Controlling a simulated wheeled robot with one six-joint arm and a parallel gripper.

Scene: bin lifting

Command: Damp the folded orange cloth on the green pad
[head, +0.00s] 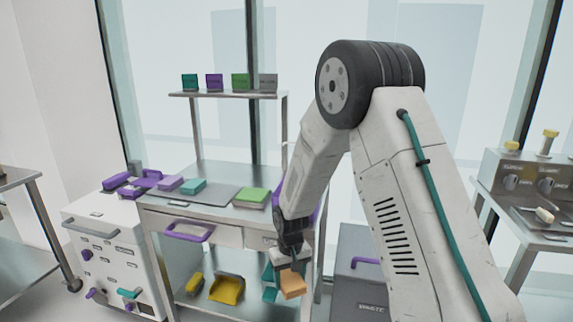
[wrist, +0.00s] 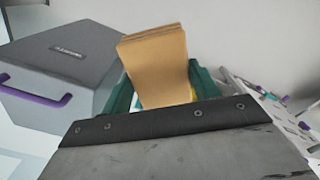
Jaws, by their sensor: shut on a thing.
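The folded orange cloth (head: 292,284) is in my gripper (head: 287,266), in front of the steel bench and below the level of its top. In the wrist view the cloth (wrist: 158,62) stands out between the teal fingers, and my gripper (wrist: 162,88) is shut on it. A flat light-green pad (head: 253,194) lies on the right part of the bench top, above and left of my gripper in the head view. It is apart from the cloth. Whether the cloth is damp cannot be told.
The bench top (head: 215,172) also holds a teal block (head: 193,186) and purple blocks. A yellow scoop (head: 227,289) lies on the lower shelf. A grey waste bin (head: 358,290) with a purple handle stands right of the bench. A counter with knobs (head: 530,180) is at far right.

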